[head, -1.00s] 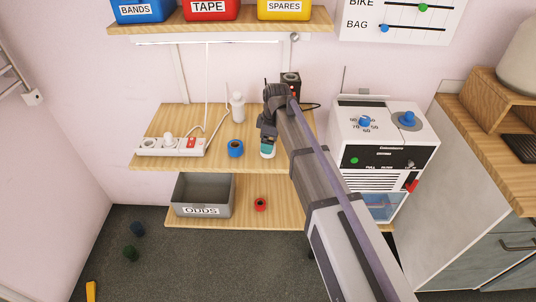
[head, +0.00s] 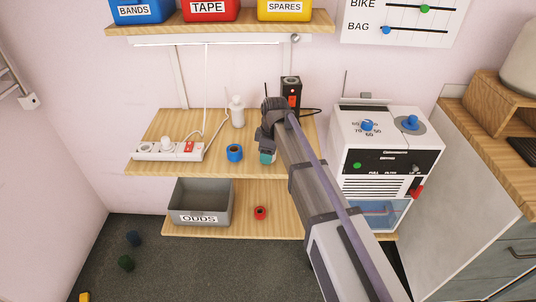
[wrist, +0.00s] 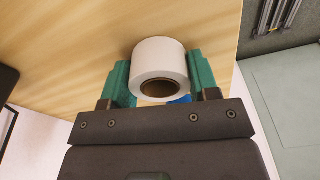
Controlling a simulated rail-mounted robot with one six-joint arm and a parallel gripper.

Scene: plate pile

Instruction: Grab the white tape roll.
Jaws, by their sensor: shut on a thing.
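The white tape roll (wrist: 160,62) sits between the two green fingers of my gripper (wrist: 160,76) in the wrist view. Both fingers touch its sides, and its brown core hole faces the camera. In the head view my gripper (head: 267,157) is over the right part of the upper wooden shelf, with teal fingertips pointing down. The white roll is hidden there behind my gripper. Whether the roll still touches the wood is hard to tell.
A blue roll (head: 235,153) stands just left of my gripper. A white bottle (head: 237,113), a power strip (head: 168,150) and a black box (head: 291,90) are behind or left. A white radio-like unit (head: 385,150) stands right. A red roll (head: 260,212) and grey bin (head: 200,203) are below.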

